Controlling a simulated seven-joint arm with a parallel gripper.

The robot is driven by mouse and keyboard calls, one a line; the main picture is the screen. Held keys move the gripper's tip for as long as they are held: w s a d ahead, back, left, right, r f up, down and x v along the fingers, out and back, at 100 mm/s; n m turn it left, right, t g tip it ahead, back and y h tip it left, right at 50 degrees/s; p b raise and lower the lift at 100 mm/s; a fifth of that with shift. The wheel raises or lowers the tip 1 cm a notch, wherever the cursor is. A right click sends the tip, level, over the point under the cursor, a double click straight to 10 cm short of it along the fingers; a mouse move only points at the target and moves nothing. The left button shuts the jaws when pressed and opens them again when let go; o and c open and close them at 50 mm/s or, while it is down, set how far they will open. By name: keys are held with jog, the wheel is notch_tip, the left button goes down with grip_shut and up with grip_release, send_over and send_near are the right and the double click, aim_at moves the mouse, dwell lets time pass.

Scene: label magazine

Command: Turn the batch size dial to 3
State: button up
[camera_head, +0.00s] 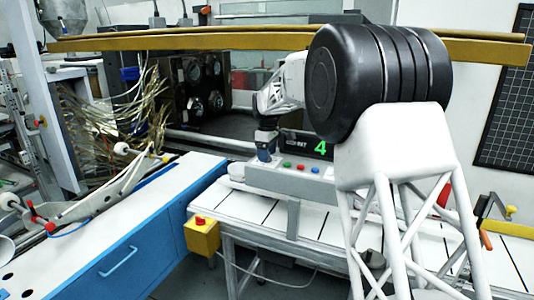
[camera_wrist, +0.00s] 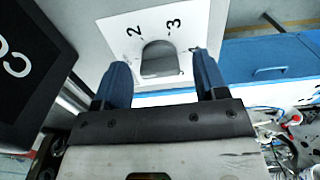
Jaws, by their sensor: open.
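A white plate (camera_wrist: 135,75) marked 2 and 3 shows at the top of the wrist view. A grey arched shape (camera_wrist: 162,58), which looks like the batch size dial, sits between these numbers; I cannot read its pointer. My gripper (camera_wrist: 160,75) is open, with its two blue fingers on either side of this shape. I cannot tell whether they touch it. In the head view my gripper (camera_head: 265,148) is at the left end of the control box, and the dial is not distinguishable there. A display (camera_head: 310,145) on the box shows a green 4.
Red, green and blue buttons (camera_head: 301,168) sit on the control box (camera_head: 290,183) below the display. A white conveyor table (camera_head: 262,212) carries the box. A yellow box with a red button (camera_head: 202,235) is at its front left. A blue cabinet (camera_head: 125,262) stands left.

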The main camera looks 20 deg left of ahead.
jog(key=shift+c, duration=0.5)
jog(key=c, duration=0.8)
